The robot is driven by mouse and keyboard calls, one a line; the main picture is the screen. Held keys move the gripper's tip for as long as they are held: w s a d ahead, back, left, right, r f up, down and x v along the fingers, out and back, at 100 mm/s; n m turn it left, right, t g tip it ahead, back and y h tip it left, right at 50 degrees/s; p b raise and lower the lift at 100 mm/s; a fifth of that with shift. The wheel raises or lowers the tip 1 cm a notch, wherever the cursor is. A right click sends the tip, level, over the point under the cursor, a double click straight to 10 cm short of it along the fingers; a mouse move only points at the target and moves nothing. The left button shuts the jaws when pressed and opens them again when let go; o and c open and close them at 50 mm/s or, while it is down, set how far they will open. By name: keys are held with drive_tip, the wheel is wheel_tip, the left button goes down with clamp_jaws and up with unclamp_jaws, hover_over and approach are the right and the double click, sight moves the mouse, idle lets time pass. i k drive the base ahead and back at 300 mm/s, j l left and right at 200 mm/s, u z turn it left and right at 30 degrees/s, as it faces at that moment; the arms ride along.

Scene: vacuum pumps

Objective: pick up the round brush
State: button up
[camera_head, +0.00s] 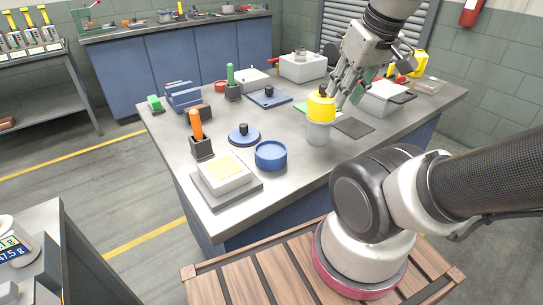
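I cannot pick out the round brush for certain. An orange handle (196,124) stands upright in a dark square holder (202,149) at the left front of the metal table. A green handle (230,74) stands upright in another dark holder (233,93) farther back. The working ends of both are hidden in the holders. My gripper (344,97) points down over the right half of the table, just right of a yellow-topped pale jar (321,106). Its fingers look apart, with nothing seen between them. Whether it touches the jar is not clear.
On the metal table (180,180) are a blue round dish (270,155), a blue disc with a black knob (244,135), a white block with a yellow pad (223,172), and a dark flat mat (354,127). White boxes (303,66) stand behind. The front right tabletop is clear.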

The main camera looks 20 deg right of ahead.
sight(195, 114)
drive_tip(key=k+j+z, duration=0.25)
drive_tip(key=j+z, duration=0.15)
drive_tip(key=k+j+z, duration=0.35)
drive_tip(key=j, duration=0.2)
